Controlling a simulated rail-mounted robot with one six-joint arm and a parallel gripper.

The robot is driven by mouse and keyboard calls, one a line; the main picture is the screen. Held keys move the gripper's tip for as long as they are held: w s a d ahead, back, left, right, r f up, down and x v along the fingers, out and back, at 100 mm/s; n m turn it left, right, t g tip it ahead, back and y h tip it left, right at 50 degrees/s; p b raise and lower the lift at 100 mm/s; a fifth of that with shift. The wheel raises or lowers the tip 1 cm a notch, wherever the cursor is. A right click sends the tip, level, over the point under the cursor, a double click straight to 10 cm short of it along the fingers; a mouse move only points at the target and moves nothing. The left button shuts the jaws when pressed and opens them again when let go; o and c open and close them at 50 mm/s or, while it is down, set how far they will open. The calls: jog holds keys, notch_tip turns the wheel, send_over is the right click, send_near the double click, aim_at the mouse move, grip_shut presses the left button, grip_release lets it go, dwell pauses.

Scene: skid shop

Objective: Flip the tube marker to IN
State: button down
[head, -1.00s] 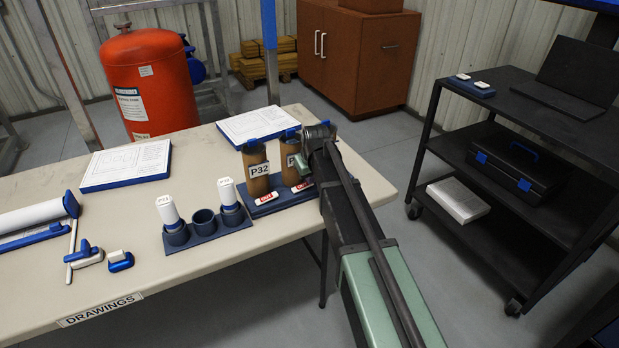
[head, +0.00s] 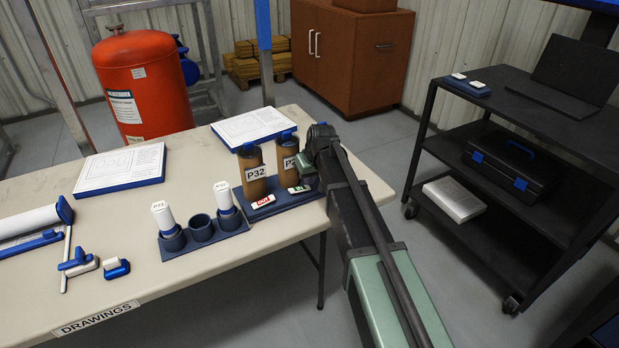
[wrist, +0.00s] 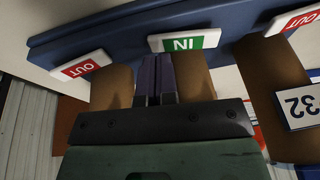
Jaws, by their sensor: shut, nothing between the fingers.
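A blue rack (head: 262,210) at the table's right end holds brown tubes. The tube labelled P32 (head: 252,172) has a red OUT marker (head: 262,201) in front. The tube to its right (head: 285,158) has a green marker (head: 299,189), which reads IN in the wrist view (wrist: 185,41), upside down there. My gripper (head: 309,172) is beside that tube, partly hidden by my arm. In the wrist view its two dark fingers (wrist: 157,62) are shut and empty, tips close to the IN marker's lower edge; I cannot tell whether they touch.
Another red OUT marker (wrist: 81,67) and tube stand beyond in the wrist view, hidden by my arm in the head view. A blue holder with white tubes (head: 203,239) stands left of the rack. Framed drawings (head: 121,166) lie behind. A black cart (head: 540,180) stands right.

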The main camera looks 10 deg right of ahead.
jog(key=shift+r, duration=0.1)
jog(key=w+d+p+v, duration=0.1)
jog(key=p+v, duration=1.2)
jog(key=shift+w+d+r, duration=0.3)
jog(key=shift+d+r, duration=0.1)
jog(key=shift+r, duration=0.05)
jog(key=s+a+m+g+h, duration=0.1)
jog(key=s+m+g, duration=0.2)
jog(key=s, duration=2.4)
jog(key=shift+s+a+f+h, duration=0.15)
jog(key=shift+a+f+h, duration=0.15)
jog(key=shift+f+h, duration=0.1)
